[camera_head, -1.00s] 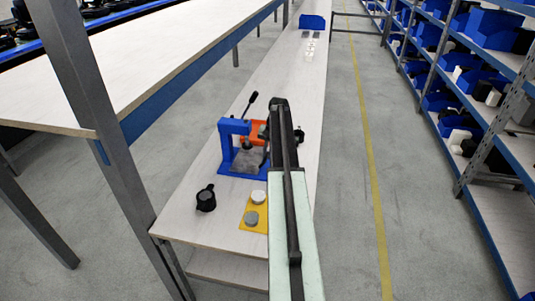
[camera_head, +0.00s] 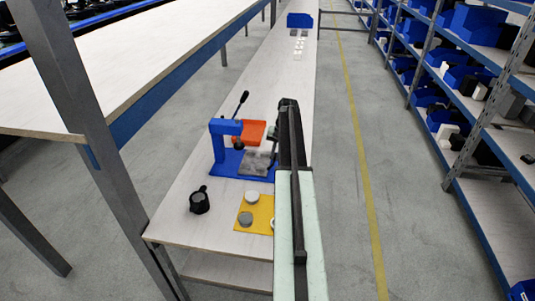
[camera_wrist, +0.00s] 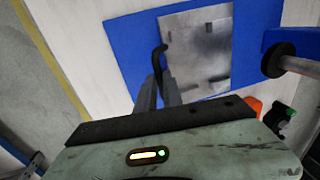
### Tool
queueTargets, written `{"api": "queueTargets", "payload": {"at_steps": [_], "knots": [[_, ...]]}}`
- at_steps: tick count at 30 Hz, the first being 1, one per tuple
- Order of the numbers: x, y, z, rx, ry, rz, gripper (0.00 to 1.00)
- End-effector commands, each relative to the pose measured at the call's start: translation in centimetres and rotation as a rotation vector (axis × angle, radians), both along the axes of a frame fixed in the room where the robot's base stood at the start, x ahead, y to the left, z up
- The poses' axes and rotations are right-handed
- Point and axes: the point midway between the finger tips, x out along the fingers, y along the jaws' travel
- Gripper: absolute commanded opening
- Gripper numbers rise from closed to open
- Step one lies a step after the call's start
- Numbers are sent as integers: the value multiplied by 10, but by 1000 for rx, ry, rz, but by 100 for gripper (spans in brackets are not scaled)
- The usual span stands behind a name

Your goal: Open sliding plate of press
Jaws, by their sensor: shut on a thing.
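The blue press (camera_head: 218,140) with its black-tipped lever stands on the bench to the left of my arm. Its grey sliding plate (camera_head: 252,164) lies on the blue base, shifted to the right of the press head. In the wrist view the plate (camera_wrist: 198,50) rests flat on the blue base (camera_wrist: 120,40), and the press ram (camera_wrist: 275,60) is clear of it on the right. My gripper (camera_wrist: 158,86) is shut on the black curved handle (camera_wrist: 158,54) at the plate's edge. My arm hides most of my gripper in the head view.
An orange tray (camera_head: 248,132) stands behind the press. A black cup-like part (camera_head: 200,200) and a yellow mat (camera_head: 262,208) with grey round pieces lie in front. A blue bin (camera_head: 300,20) stands far back. A grey post (camera_head: 75,90) rises at left.

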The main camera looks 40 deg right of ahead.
Motion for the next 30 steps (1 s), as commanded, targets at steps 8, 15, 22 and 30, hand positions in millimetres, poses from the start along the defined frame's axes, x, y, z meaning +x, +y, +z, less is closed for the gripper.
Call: {"api": "queueTargets", "payload": {"at_steps": [8, 15, 22, 30], "knots": [[-33, -24, 0, -3, -3, 6, 0], [-36, -26, 0, -5, -5, 13, 0], [-35, -26, 1, -6, -5, 14, 30], [-35, -25, 0, -4, -4, 14, 33]]}}
